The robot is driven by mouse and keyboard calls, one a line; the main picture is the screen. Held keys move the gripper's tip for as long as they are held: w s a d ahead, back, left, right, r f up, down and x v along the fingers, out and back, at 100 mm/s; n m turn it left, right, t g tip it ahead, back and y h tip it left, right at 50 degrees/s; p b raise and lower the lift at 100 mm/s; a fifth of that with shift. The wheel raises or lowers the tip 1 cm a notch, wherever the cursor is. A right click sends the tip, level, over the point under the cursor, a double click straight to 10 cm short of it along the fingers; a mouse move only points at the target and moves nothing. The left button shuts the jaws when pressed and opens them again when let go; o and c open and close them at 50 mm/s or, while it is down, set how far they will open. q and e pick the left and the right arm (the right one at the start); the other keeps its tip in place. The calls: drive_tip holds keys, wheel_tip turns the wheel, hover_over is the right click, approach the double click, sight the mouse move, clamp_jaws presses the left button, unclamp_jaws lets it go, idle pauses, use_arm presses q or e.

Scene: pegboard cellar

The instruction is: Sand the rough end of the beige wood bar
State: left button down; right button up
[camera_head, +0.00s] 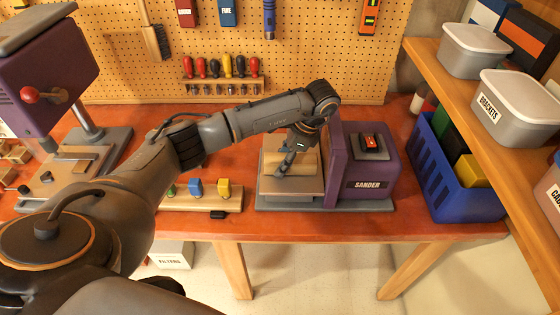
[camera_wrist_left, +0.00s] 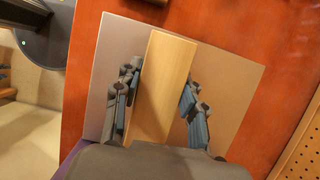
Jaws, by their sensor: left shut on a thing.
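The beige wood bar (camera_head: 300,158) lies over the flat work table (camera_head: 286,187) of the purple sander (camera_head: 365,172). My left gripper (camera_head: 286,163) comes down from above and is shut on the bar. In the left wrist view, the bar (camera_wrist_left: 168,75) runs between the two fingers of the gripper (camera_wrist_left: 158,88), with the pale table plate (camera_wrist_left: 228,75) beneath. The bar's near end there is hidden behind the gripper body. The roughness of its ends cannot be made out, nor whether it touches the sanding face. My right gripper is not in view.
A red switch (camera_head: 373,144) sits on the sander. A blue crate (camera_head: 452,198) stands to its right. A wooden board with coloured blocks (camera_head: 224,187) lies left of the sander, and a purple machine (camera_head: 50,75) stands farther left. Screwdrivers (camera_head: 227,67) hang on the pegboard behind.

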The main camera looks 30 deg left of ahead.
use_arm(q)
drive_tip(key=shift+w+d, duration=0.3)
drive_tip(key=shift+d, duration=0.15)
drive_tip(key=shift+w+d+b, duration=0.2)
drive_tip(key=shift+d+b, duration=0.1)
drive_tip(key=shift+d, duration=0.15)
drive_tip(key=shift+s, duration=0.1)
drive_tip(key=shift+s+d+p, duration=0.25)
drive_tip(key=shift+d+p, duration=0.15)
drive_tip(key=shift+d, duration=0.05)
idle(0.7)
drive_tip(key=shift+w+a+r, duration=0.1)
drive_tip(key=shift+w+a, duration=0.1)
drive_tip(key=shift+a, duration=0.05)
idle(0.5)
drive_tip(key=shift+w+a, duration=0.2)
drive_tip(key=shift+s+d, duration=0.4)
drive_tip(key=shift+s, duration=0.05)
idle(1.0)
drive_tip(key=shift+a, duration=0.1)
